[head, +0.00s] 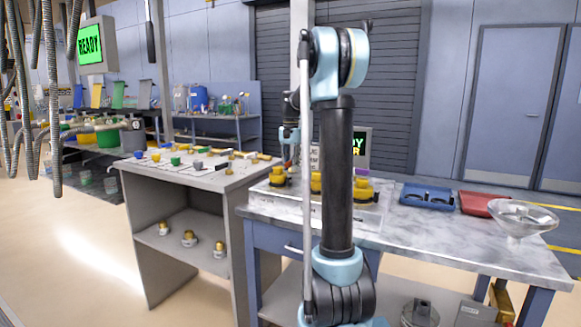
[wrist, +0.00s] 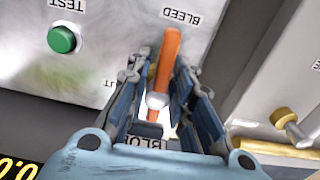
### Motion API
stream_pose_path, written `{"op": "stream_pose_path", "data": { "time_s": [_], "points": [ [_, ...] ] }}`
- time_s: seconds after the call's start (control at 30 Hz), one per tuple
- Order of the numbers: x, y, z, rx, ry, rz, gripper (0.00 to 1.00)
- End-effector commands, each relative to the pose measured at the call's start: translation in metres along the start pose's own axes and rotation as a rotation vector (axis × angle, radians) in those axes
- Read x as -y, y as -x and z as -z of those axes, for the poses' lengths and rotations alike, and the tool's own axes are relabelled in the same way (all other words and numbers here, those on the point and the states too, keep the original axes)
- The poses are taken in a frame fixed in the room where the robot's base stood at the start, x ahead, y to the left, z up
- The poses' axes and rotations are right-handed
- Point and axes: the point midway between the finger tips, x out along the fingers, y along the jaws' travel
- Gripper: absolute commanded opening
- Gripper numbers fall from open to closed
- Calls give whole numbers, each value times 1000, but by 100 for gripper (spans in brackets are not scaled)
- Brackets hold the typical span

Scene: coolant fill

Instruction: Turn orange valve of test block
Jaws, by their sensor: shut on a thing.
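The orange valve (wrist: 170,46) is a lever handle on the pale test block (wrist: 112,30), seen in the wrist view. The handle stretches away from a round whitish hub, beside the label BLEED. My gripper (wrist: 160,68) is shut on the orange valve, with one dark finger on each side of the handle. Part of the lower handle and a label beginning BLO are partly hidden by the gripper. In the head view my arm stands in front, and the valve and the gripper's grip cannot be made out there.
A green button (wrist: 63,39) marked TEST sits left of the valve. A brass fitting (wrist: 283,117) is at the right. In the head view, a blue tray (head: 428,195), a red tray (head: 482,204) and a clear bowl (head: 522,214) stand on the marble-topped bench (head: 470,250).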

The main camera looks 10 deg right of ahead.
Motion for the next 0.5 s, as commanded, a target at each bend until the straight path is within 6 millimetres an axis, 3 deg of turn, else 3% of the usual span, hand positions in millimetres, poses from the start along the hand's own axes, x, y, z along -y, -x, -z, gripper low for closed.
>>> {"op": "stream_pose_path", "data": {
  "time_s": [0.3, 0.33, 0.37, 0.4, 0.5],
  "points": [
    [2, 0, 0, -1, 1, 3, 0],
    [2, 0, 0, -1, 1, 3, 24],
    [2, 0, 0, -1, 1, 3, 30],
    [2, 0, 0, -1, 1, 3, 36],
    [1, 0, 0, 0, 1, 2, 36]
  ]
}}
